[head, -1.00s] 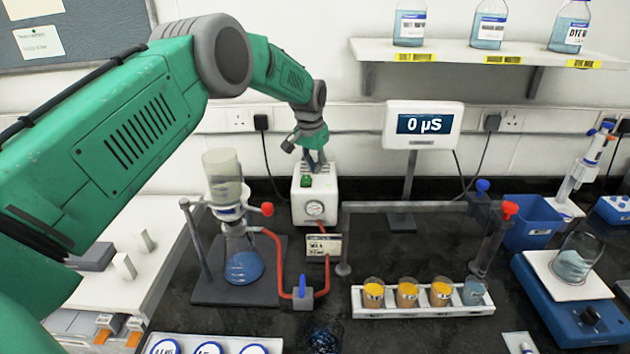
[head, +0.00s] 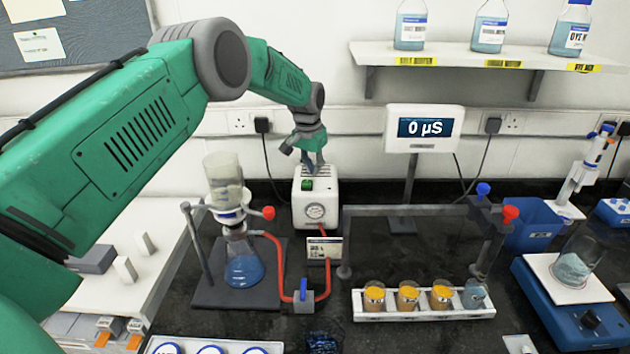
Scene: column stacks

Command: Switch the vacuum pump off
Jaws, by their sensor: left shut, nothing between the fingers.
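The vacuum pump (head: 315,202) is a white box with a round gauge on its front and a green switch (head: 307,184) on its top. It stands on the black bench against the back wall. My left gripper (head: 314,168) is shut and empty, pointing down at the top of the pump, just behind and right of the green switch. I cannot tell whether its fingertips touch the pump. A red hose (head: 275,262) links the filter flask (head: 243,270) to a small valve with a blue lever (head: 303,288), and on toward the pump. My right gripper is not in view.
A small label card (head: 324,248) stands in front of the pump. The filter stand is at the left, and a grey rail (head: 405,209) runs to the right of the pump. A conductivity meter (head: 424,128) stands behind, and a rack of cups (head: 424,312) sits in front.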

